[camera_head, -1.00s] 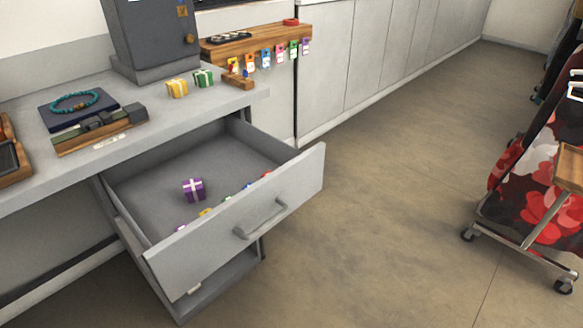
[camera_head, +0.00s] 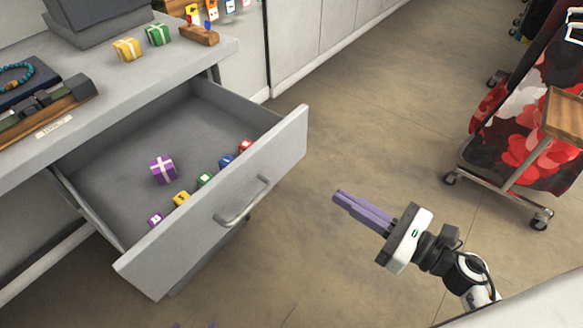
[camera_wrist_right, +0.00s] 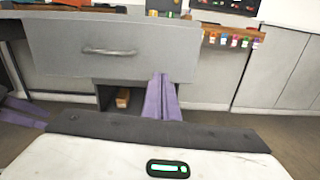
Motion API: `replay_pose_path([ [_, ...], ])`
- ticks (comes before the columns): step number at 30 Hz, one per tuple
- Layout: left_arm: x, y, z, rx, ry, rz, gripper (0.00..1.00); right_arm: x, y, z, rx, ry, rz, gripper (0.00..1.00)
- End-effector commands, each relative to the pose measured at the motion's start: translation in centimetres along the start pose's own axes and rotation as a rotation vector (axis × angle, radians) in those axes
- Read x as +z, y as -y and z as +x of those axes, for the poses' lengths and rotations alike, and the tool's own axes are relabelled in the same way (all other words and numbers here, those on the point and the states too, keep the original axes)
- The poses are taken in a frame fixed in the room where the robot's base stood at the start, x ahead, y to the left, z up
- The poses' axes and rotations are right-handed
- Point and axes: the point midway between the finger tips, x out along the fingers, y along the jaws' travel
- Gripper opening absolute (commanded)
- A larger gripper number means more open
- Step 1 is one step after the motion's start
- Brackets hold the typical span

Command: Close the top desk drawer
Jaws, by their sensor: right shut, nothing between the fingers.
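The top desk drawer (camera_head: 215,215) is pulled far out of the grey desk; its front has a bar handle (camera_head: 243,202). In the right wrist view the drawer front (camera_wrist_right: 150,48) is ahead, with its handle (camera_wrist_right: 110,51) left of my fingers. My right gripper (camera_head: 338,197) is shut and empty, in the air to the right of the drawer front and apart from it. In the wrist view its purple fingers (camera_wrist_right: 161,76) overlap the front's lower edge. Only purple fingertips of my left gripper (camera_head: 195,325) show at the bottom edge, apart from each other.
The drawer holds a purple gift box (camera_head: 163,170) and several small coloured blocks (camera_head: 205,180). Yellow (camera_head: 127,49) and green (camera_head: 158,34) gift boxes stand on the desk top. A clothes rack (camera_head: 505,185) stands at the right. Floor between is clear.

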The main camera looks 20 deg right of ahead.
Motion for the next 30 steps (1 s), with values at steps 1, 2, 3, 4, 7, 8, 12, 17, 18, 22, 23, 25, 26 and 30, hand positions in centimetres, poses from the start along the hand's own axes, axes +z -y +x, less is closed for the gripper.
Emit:
replay_pose_path([
  [1, -0.3, 0.0, 0.0, 0.000, -0.004, 0.001, 0.55, 0.0, -0.1, 0.1, 0.015, -0.007, -0.041, 0.00],
  [2, -0.4, 0.0, 0.0, -0.001, -0.007, 0.001, 0.55, 0.0, -0.1, 0.2, 0.019, -0.009, -0.056, 0.00],
  [3, -0.7, 0.1, 0.1, -0.001, -0.010, 0.002, 0.55, 0.0, -0.2, 0.5, 0.023, -0.010, -0.067, 0.00],
  [4, -0.8, 0.1, 0.0, -0.001, -0.013, 0.002, 0.55, 0.0, -0.2, 0.8, 0.025, -0.011, -0.070, 0.00],
  [7, -1.4, 0.1, -0.1, -0.002, -0.019, 0.002, 0.55, 0.1, -0.3, 2.2, 0.025, -0.009, -0.068, 0.00],
  [8, -1.5, 0.1, -0.2, -0.002, -0.020, 0.002, 0.55, 0.1, -0.3, 2.8, 0.025, -0.009, -0.069, 0.00],
  [12, -1.7, 0.2, -0.5, -0.003, -0.018, -0.001, 0.55, 0.2, -0.3, 5.8, 0.023, -0.007, -0.065, 0.00],
  [17, -1.4, 0.3, -0.8, -0.006, -0.012, -0.005, 0.55, 0.1, -0.4, 9.3, 0.022, -0.007, -0.062, 0.00],
  [18, -1.4, 0.3, -0.8, -0.006, -0.011, -0.005, 0.55, 0.1, -0.4, 10.0, 0.022, -0.008, -0.063, 0.00],
  [22, -1.5, 0.3, -1.1, -0.007, -0.011, -0.008, 0.55, 0.0, -0.5, 12.1, 0.022, -0.008, -0.062, 0.00],
  [23, -1.5, 0.3, -1.1, -0.008, -0.011, -0.008, 0.55, -0.1, -0.5, 12.5, 0.022, -0.008, -0.061, 0.00],
  [25, -1.4, 0.3, -1.2, -0.008, -0.009, -0.009, 0.55, -0.1, -0.5, 13.1, 0.022, -0.008, -0.061, 0.00],
  [26, -1.4, 0.3, -1.2, -0.008, -0.008, -0.009, 0.55, -0.1, -0.5, 13.4, 0.022, -0.009, -0.062, 0.00],
  [30, -1.2, 0.5, -1.2, -0.009, -0.004, -0.007, 0.55, -0.2, -0.6, 13.9, 0.023, -0.010, -0.062, 0.00],
])
